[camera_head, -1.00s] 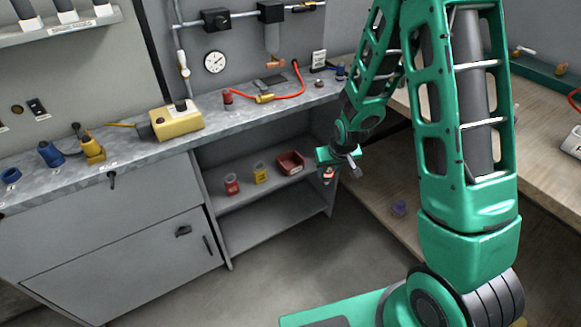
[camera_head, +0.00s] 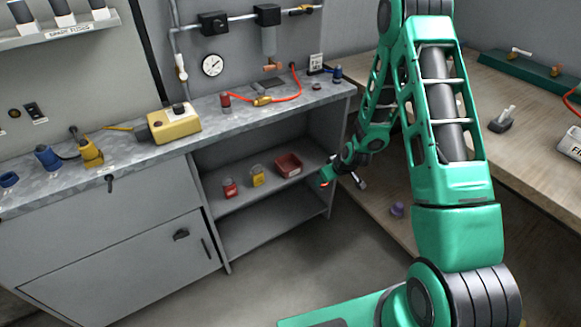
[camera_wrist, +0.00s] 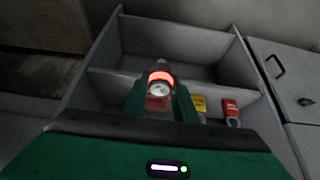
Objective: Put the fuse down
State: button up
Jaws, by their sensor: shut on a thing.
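My gripper (camera_head: 325,181) is beside the right end of the shelf unit, to the right of the red bin (camera_head: 289,165). In the wrist view its two fingers (camera_wrist: 159,96) are shut on the fuse (camera_wrist: 159,88), which shows a pale round end and a glowing red band. In the head view only a small red-orange bit of the fuse shows at the fingertips. The fuse is held off any surface, as far as I can see.
The grey bench top (camera_head: 125,155) above carries a yellow box (camera_head: 175,124) and a red hose (camera_head: 290,97). A purple object (camera_head: 397,210) lies lower right.

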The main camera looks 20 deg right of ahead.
jog(key=shift+t+y, duration=0.3)
jog(key=shift+t, duration=0.5)
jog(key=w+a+f, duration=0.1)
jog(key=w+a, duration=0.1)
jog(key=w, duration=0.4)
jog(key=w+a+f, duration=0.2)
jog(key=w, duration=0.4)
jog(key=w+a+f, duration=0.1)
jog(key=w+a, duration=0.1)
jog(key=w, duration=0.4)
jog(key=shift+w+f, duration=0.2)
jog(key=shift+w, duration=0.2)
jog(key=shift+w+a+f, duration=0.1)
jog(key=shift+w+f, duration=0.1)
jog(key=shift+f, duration=0.5)
jog(key=shift+w+a+f, duration=0.1)
jog(key=shift+w+f, duration=0.05)
jog(key=shift+f, duration=0.5)
grip_shut()
jog(key=shift+w+r, duration=0.1)
jog(key=shift+w, duration=0.15)
jog(key=shift+a+r+g, duration=0.1)
jog(key=shift+r+g, duration=0.05)
jog(key=shift+g, duration=0.35)
jog(key=shift+w+g+h, duration=0.35)
jog(key=shift+g+h, duration=0.15)
jog(key=shift+g, duration=0.5)
jog(key=shift+s+f, duration=0.1)
jog(key=shift+f, duration=0.7)
jog(key=shift+f, duration=0.1)
